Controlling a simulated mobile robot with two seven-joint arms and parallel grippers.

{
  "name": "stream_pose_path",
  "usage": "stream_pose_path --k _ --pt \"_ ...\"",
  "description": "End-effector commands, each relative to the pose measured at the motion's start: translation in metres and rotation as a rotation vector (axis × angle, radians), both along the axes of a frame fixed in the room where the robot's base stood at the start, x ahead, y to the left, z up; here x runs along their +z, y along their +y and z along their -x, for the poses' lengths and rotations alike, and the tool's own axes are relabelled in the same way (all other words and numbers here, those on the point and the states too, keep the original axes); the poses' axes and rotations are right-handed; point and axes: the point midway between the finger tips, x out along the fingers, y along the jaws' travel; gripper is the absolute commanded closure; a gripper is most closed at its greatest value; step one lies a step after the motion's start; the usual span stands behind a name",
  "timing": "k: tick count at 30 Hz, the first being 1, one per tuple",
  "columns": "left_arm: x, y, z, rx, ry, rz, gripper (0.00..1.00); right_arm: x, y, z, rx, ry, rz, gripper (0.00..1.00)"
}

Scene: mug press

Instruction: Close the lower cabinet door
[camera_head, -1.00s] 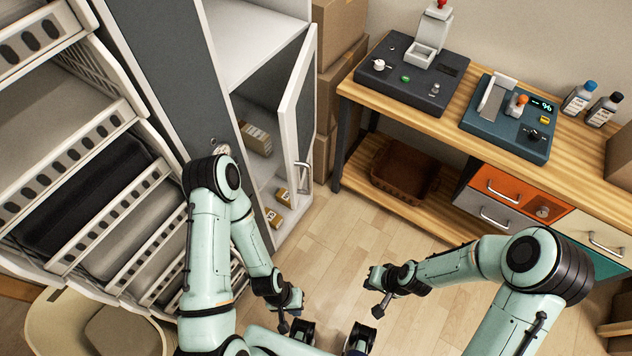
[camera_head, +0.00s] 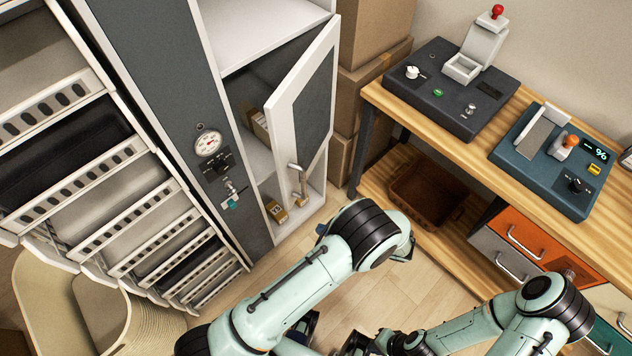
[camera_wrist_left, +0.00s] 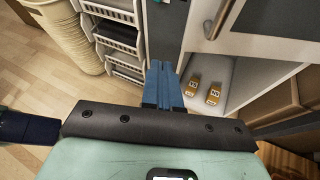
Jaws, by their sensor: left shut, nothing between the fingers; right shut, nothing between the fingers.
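The lower cabinet door (camera_head: 303,95), a white frame with a grey panel, stands open in the head view. Its metal handle (camera_head: 299,186) is near the lower free corner. The cabinet (camera_head: 262,55) interior shows behind it. In the left wrist view the door (camera_wrist_left: 275,22) and its handle (camera_wrist_left: 220,14) are at upper right. My right gripper (camera_head: 383,343) is low at the bottom edge, shut, away from the door.
Small boxes (camera_head: 277,212) lie on the cabinet floor. Cardboard boxes (camera_head: 375,85) stand behind the door. A wooden workbench (camera_head: 500,125) with devices is at right, a crate rack (camera_head: 95,150) at left. Floor (camera_head: 425,287) is clear between cabinet and bench.

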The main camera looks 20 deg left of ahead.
Motion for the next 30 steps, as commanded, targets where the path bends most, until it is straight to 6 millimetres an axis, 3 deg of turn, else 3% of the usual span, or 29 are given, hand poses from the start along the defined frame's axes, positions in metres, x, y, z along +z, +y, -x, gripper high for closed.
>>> stream_pose_path --k 3,6,11,17,30 --pt "0.058 -0.038 -0.031 -0.139 -0.094 -0.201 1.0 -0.007 0.0 0.002 0.0 0.002 0.0 1.0" --pt "0.093 -0.06 -0.04 -0.187 -0.155 -0.31 1.0 -0.009 0.0 0.003 0.0 0.003 0.0 1.0" --pt "0.114 -0.067 -0.043 -0.204 -0.189 -0.373 1.0 -0.009 0.0 0.003 0.0 0.003 0.0 1.0" --pt "0.114 -0.039 -0.049 -0.2 -0.187 -0.372 1.0 -0.006 0.0 0.002 0.0 0.002 0.0 1.0" --pt "0.113 0.047 -0.066 -0.201 -0.186 -0.37 1.0 0.001 0.0 -0.001 0.0 -0.001 0.0 1.0"
